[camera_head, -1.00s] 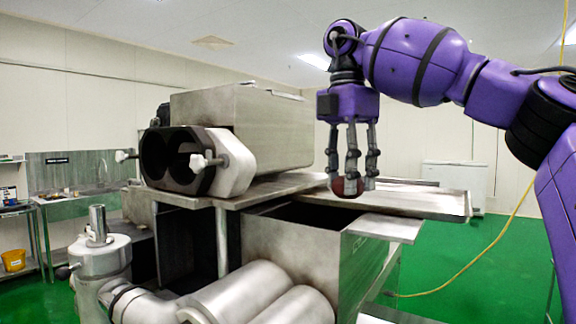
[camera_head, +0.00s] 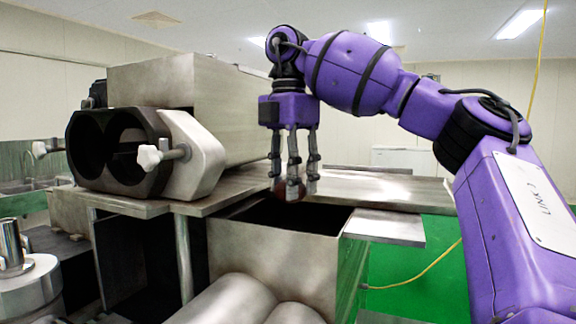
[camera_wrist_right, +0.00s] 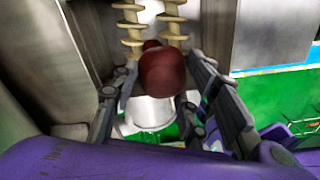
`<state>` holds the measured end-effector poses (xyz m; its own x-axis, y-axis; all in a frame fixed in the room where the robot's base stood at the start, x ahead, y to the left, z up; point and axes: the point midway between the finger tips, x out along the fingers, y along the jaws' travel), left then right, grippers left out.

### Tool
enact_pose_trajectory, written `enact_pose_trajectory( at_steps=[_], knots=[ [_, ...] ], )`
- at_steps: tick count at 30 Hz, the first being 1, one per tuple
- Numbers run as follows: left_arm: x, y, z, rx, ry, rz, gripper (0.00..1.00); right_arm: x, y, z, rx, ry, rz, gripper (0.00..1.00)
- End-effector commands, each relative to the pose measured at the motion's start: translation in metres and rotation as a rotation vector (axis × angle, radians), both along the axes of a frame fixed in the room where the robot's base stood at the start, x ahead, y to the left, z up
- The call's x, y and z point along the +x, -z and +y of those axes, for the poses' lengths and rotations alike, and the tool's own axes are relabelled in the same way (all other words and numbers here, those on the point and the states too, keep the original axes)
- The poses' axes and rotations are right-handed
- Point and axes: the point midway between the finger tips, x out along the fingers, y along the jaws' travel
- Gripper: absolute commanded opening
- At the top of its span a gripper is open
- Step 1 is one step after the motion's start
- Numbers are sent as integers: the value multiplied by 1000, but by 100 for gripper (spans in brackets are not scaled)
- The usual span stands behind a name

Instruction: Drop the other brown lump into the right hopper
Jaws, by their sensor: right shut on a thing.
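My right gripper (camera_head: 292,188) is shut on a dark reddish-brown lump (camera_head: 289,190) and points straight down. It holds the lump over the open top of the right hopper (camera_head: 270,252), a grey metal box on the machine. In the right wrist view the lump (camera_wrist_right: 162,72) sits between the fingers of my right gripper (camera_wrist_right: 160,95). Pale screws (camera_wrist_right: 130,30) show below and behind it. A smaller dark red patch (camera_wrist_right: 152,44) shows just behind the lump; I cannot tell what it is. My left gripper is not in view.
The machine's steel head with two dark round openings (camera_head: 118,148) stands left of my gripper. A flat metal tray (camera_head: 385,190) lies behind and right of the hopper. Metal rollers (camera_head: 235,300) lie in front. Green floor is open at the right.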

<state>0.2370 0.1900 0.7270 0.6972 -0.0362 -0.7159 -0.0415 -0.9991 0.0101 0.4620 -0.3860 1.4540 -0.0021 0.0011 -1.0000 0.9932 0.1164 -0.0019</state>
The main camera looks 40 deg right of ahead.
Motion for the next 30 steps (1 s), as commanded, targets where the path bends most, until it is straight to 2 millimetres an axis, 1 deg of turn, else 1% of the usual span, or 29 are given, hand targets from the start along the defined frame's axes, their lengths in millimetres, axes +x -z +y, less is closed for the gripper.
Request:
enact_pose_trajectory(
  at_steps=[1,3,7,19,20,21,24,25,30],
  knots=[
    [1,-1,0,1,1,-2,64,0,6,-1,0,1,2,13],
    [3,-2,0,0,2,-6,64,0,11,0,1,-1,2,13],
    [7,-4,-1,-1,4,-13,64,0,17,0,0,-1,1,13],
    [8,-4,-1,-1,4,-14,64,0,20,0,-1,0,-2,13],
    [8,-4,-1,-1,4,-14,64,0,20,0,-1,0,-2,42],
    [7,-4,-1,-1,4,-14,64,0,20,0,-1,0,-2,48],
    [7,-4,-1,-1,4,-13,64,0,20,0,-1,0,-2,61],
    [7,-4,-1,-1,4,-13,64,0,20,0,-1,0,-2,63],
    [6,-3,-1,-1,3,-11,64,0,21,0,-1,0,-2,63]
  ],
)
